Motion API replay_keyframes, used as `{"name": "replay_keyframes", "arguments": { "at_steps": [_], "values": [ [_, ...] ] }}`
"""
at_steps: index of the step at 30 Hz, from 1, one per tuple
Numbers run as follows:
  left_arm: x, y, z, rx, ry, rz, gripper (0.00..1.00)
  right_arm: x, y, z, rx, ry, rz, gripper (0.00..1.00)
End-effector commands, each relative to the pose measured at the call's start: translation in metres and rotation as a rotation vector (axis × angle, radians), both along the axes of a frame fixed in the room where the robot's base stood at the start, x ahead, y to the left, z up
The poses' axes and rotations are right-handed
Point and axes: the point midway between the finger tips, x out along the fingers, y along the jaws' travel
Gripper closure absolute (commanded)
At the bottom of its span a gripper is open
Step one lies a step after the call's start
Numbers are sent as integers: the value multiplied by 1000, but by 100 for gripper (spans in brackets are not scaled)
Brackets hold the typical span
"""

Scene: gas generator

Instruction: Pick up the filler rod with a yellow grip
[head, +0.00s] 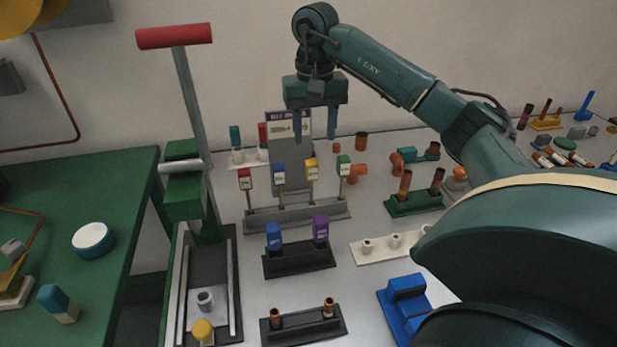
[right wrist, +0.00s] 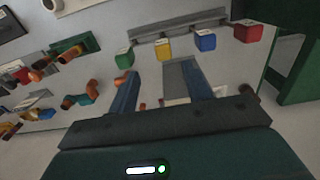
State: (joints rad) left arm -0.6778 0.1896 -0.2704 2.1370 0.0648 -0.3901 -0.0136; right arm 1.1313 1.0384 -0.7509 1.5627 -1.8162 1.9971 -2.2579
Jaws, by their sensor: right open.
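The filler rod with a yellow grip (head: 312,169) stands upright in a grey rack (head: 290,219), between the blue-grip rod (head: 279,174) and the green-grip rod (head: 344,164). The red-grip rod (head: 245,179) is at the left end. The yellow grip (right wrist: 165,48) also shows in the right wrist view, beyond my fingertips and roughly in line with the gap between them. My right gripper (head: 315,138) is open and empty, with its fingers pointing down, and appears above the yellow grip in the head view. My left gripper is not in view.
A sign board (head: 289,130) stands behind the rods. A black holder with blue and purple pieces (head: 298,260) is in front of the rack. A green lever press with a red handle (head: 174,36) rises at left. A green holder (head: 416,204) stands right.

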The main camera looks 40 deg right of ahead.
Motion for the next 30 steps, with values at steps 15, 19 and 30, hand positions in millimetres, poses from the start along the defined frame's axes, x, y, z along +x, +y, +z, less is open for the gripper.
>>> {"name": "replay_keyframes", "arguments": {
  "at_steps": [15, 19, 30],
  "values": [
    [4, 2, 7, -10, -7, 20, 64, -1, 5, -61, 4, 3, 1, 51],
    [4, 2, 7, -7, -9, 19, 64, 0, 6, -79, 3, 1, 1, 51],
    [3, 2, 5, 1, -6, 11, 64, 0, 6, -87, 3, -3, 0, 53]
  ]
}}
